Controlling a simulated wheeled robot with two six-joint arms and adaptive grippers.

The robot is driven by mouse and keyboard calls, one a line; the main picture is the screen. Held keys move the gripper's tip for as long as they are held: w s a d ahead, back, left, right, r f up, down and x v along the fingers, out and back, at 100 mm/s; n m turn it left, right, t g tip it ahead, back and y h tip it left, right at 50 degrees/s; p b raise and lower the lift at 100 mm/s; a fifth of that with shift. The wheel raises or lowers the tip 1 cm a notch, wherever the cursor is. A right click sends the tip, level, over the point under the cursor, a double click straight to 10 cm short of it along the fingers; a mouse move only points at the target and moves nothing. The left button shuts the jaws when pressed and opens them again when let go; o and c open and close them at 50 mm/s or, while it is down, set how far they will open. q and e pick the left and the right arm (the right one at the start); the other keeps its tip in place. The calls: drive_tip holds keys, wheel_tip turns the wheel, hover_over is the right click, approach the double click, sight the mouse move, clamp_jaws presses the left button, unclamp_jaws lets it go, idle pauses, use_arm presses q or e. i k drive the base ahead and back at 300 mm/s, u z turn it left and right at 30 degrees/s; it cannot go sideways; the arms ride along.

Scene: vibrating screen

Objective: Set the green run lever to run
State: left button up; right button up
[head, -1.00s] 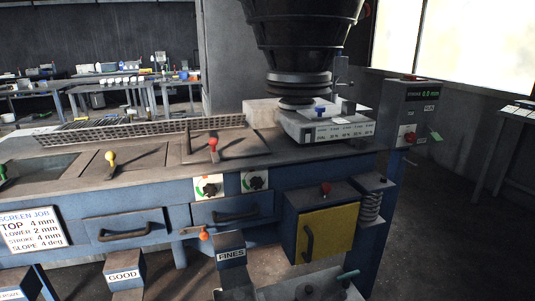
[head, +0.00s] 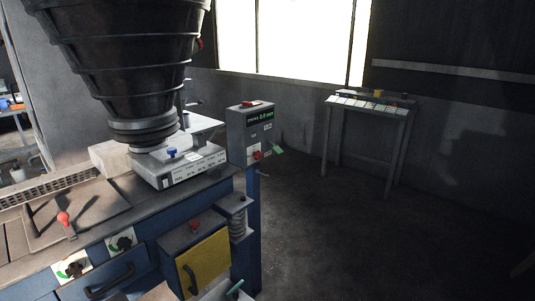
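The green run lever (head: 278,149) sticks out from the right side of a grey control box (head: 237,134) on a blue post, right of the screen machine. It slants down to the right. A red knob (head: 257,156) sits beside it on the box face. The green display (head: 260,116) above reads what looks like 0.0 mm. Neither of my grippers shows in the head view.
The blue screen machine (head: 140,254) with a black hopper (head: 120,62) fills the left. A yellow-fronted box (head: 206,262) and a spring (head: 238,225) stand below the control box. A side table (head: 374,108) stands at the back. The floor at right is clear.

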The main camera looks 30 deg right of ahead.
sight(278, 149)
drive_tip(key=k, duration=0.5)
drive_tip(key=z, duration=1.25)
drive_tip(key=i, duration=2.3)
drive_tip(key=u, duration=1.95)
